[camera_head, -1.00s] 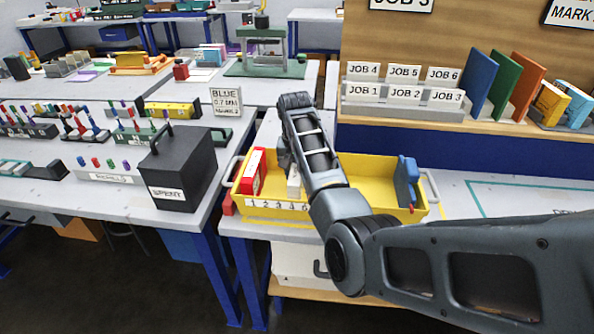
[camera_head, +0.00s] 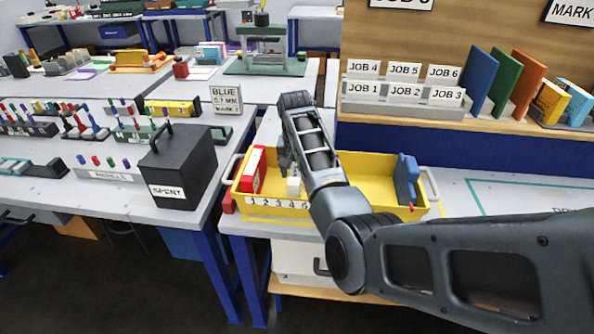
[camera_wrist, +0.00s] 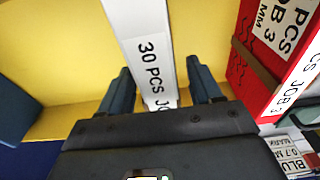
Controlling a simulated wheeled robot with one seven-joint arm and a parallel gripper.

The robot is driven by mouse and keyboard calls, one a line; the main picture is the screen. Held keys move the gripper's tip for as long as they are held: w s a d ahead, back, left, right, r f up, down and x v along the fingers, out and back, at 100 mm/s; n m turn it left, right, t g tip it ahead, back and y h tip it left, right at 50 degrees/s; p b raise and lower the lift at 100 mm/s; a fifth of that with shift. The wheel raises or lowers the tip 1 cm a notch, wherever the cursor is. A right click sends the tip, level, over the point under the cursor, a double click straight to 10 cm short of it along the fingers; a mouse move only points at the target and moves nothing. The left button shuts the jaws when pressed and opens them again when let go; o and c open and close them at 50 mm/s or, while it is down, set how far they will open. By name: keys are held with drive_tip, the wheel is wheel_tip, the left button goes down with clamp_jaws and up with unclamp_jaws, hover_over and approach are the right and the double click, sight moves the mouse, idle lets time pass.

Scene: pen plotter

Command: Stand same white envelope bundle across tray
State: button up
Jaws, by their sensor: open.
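The white envelope bundle (camera_wrist: 143,45) is a long white strip marked "30 PCS" in the wrist view. It runs between the two fingers of my gripper (camera_wrist: 161,85), which are open, with a gap visible on each side. In the head view a small part of the white bundle (camera_head: 293,187) shows inside the yellow tray (camera_head: 345,168), beside my arm. My arm hides the rest of it and most of my gripper. I cannot tell how far the bundle tilts.
A red bundle (camera_head: 252,170) stands at the tray's left end and also shows in the wrist view (camera_wrist: 262,65). A blue piece (camera_head: 405,180) stands at the right end. The tray's right half looks clear. A black SPENT box (camera_head: 180,165) is on the left bench.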

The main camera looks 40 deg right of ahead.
drive_tip(key=r, duration=0.8)
drive_tip(key=a+r+b, duration=0.1)
drive_tip(key=r, duration=0.3)
drive_tip(key=shift+s, duration=0.4)
drive_tip(key=shift+a, duration=0.1)
